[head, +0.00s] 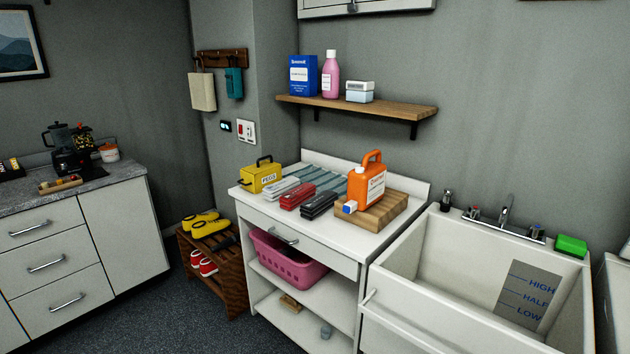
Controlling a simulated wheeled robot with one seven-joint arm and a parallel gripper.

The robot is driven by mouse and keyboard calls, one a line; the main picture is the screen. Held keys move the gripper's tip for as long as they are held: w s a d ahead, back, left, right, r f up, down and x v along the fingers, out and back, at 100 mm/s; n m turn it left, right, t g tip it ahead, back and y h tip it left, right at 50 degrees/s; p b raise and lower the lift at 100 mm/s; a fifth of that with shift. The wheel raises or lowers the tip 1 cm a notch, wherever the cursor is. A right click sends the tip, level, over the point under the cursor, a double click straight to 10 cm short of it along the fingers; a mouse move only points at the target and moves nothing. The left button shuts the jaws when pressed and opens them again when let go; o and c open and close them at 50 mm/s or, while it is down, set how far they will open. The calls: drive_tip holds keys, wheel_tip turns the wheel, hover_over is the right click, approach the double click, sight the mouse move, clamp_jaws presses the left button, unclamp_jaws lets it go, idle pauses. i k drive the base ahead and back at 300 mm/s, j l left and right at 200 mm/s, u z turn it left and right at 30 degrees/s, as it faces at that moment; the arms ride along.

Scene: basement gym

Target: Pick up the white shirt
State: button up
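A white folded item (280,188), which looks like the white shirt, lies on the white counter (352,250). It is left of a red folded item (297,196) and a black folded item (318,205), in a row. A yellow box with a black handle (262,176) stands close on its left. A grey-green striped cloth (318,178) lies flat behind it. My gripper is not in view.
An orange jug (369,176) stands on a wooden board (388,211) at the right. A sink (440,285) adjoins at right, a shoe rack (222,266) at left. Dark floor (185,322) is clear in front.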

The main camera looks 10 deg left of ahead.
sight(272, 193)
drive_tip(key=i+j, duration=0.2)
drive_tip(key=j, duration=0.15)
drive_tip(key=i+j, duration=0.2)
drive_tip(key=j, duration=0.15)
drive_tip(key=i+j+z, duration=0.1)
drive_tip(key=j, duration=0.25)
drive_tip(key=i+j, duration=0.4)
drive_tip(key=j, duration=0.3)
drive_tip(key=i+j, duration=0.2)
drive_tip(key=j, duration=0.15)
drive_tip(key=i+j, duration=0.25)
drive_tip(key=j, duration=0.15)
drive_tip(key=i+j, duration=0.3)
drive_tip(key=j, duration=0.15)
drive_tip(key=i+j+z, duration=0.1)
drive_tip(key=i+j, duration=0.15)
drive_tip(key=j, duration=0.15)
drive_tip(key=i+j, duration=0.25)
drive_tip(key=j, duration=0.2)
